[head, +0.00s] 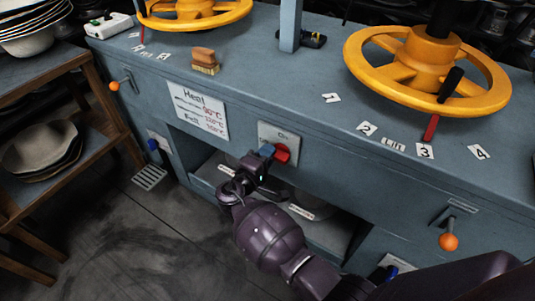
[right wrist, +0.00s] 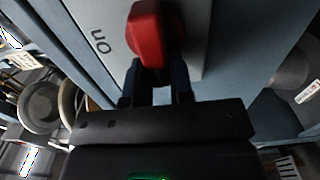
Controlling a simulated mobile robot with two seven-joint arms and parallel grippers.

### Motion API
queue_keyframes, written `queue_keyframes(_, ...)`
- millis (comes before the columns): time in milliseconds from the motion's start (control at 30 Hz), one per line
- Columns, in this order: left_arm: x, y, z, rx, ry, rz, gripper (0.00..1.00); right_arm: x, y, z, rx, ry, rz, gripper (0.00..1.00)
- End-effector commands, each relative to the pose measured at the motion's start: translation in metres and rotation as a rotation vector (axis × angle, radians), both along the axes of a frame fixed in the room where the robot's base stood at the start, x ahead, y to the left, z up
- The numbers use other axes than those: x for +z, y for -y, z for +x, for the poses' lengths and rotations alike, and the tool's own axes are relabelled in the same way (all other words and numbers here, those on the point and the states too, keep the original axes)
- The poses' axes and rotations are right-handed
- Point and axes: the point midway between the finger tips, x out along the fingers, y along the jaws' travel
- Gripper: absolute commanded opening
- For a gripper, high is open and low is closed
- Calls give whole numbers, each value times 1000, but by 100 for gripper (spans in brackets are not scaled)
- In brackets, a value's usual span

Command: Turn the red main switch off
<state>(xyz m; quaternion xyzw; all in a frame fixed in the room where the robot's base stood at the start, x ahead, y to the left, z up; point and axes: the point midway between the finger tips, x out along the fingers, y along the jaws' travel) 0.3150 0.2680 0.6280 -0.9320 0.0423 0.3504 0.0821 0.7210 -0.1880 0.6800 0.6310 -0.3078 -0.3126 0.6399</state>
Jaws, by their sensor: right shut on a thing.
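The red main switch (head: 281,153) sits on a light grey plate (head: 267,135) on the blue cabinet front. In the right wrist view the red switch (right wrist: 151,40) fills the top centre, and "On" is printed on the plate (right wrist: 105,35) to its left. My right gripper (head: 265,151) is at the switch from the lower left. In the right wrist view its two dark fingers (right wrist: 161,76) are shut on the red knob's near end. My left gripper is not in view.
Orange-knobbed levers (head: 449,242) stick out from the front. An open shelf recess (head: 330,232) lies below the switch.

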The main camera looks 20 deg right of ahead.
Motion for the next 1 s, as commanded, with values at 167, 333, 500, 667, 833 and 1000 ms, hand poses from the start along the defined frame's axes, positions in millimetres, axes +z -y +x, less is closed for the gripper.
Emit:
queue_keyframes(167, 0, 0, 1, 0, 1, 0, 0, 2, 1, 1, 1, 2, -4, 0)
queue_keyframes(333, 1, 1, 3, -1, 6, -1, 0, 2, 1, 1, 1, 1, -3, 34)
queue_keyframes(500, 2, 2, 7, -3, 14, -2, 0, 1, 0, 1, 0, 0, -2, 47)
queue_keyframes(667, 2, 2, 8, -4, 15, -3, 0, 0, 0, 0, 0, 0, -1, 47)
queue_keyframes(833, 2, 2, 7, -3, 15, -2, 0, 0, 1, 0, 0, 0, -1, 47)
queue_keyframes(1000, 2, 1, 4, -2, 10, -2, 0, 0, 3, 1, 0, 0, -1, 47)
